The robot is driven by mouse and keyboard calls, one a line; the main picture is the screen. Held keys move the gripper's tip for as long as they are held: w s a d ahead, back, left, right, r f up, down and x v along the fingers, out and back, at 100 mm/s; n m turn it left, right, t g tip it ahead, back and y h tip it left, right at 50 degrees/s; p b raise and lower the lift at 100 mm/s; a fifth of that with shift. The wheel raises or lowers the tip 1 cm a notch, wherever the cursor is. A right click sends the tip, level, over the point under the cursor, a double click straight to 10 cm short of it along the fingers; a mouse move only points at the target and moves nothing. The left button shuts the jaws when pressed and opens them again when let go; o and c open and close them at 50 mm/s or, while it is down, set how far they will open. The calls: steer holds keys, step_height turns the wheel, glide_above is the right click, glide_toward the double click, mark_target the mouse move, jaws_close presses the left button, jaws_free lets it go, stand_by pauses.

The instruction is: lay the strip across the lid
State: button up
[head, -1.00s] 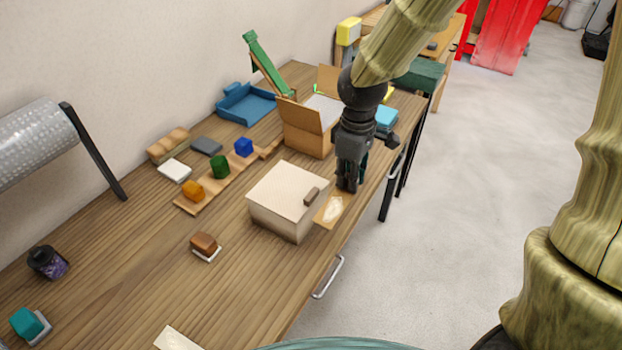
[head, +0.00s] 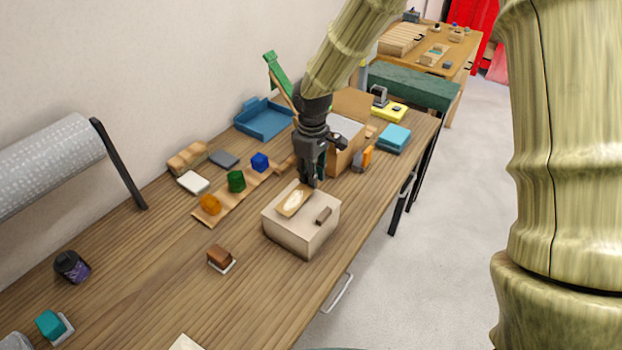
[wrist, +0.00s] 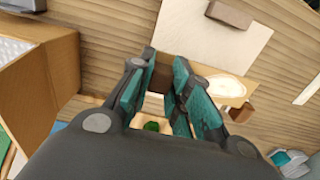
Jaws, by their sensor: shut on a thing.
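The strip (head: 293,200) is a thin tan piece with a pale oval patch. My gripper (head: 309,182) is shut on its far end and points down at the back of the box. The pale box lid (head: 302,227) has a small brown handle (head: 323,215) near its front right. In the head view the strip overlaps the lid's back left part; I cannot tell whether it touches. The wrist view shows the strip (wrist: 228,86) by my gripper's fingers (wrist: 165,72), with the lid (wrist: 200,40) and its handle (wrist: 229,14) beyond.
An open cardboard box (head: 345,158) stands behind my gripper. To the left is a wooden rail (head: 216,213) with orange, green and blue blocks. A brown block (head: 219,256) sits at the front left. The tabletop in front of the lidded box is clear.

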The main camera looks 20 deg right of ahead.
steer(key=shift+w+f+p, duration=0.1)
steer(key=shift+f+p, duration=0.7)
steer(key=shift+f, duration=0.95)
steer(key=shift+f, duration=0.15)
steer(key=o, duration=0.7)
step_height(320, 180, up, 12)
steer(key=b, duration=0.2)
steer(key=shift+b, duration=0.4)
